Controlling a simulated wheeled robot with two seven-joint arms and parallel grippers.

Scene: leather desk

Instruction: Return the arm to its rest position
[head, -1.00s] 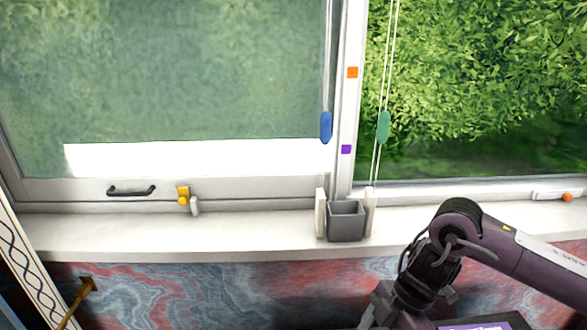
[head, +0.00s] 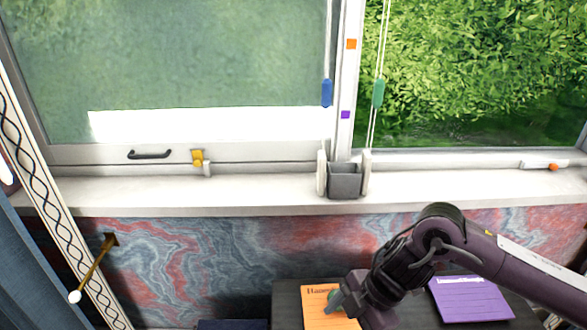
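My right arm comes in from the right, bent at the elbow. Its gripper (head: 340,308) is at the bottom of the head view, over an orange card (head: 315,318) with dark print. My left gripper is not in view.
The orange card and a purple card (head: 470,300) lie on a dark surface (head: 288,297) below the window. A grey box (head: 345,181) stands on the white sill (head: 240,190). A blue cord pull (head: 327,92) and a green one (head: 378,92) hang above.

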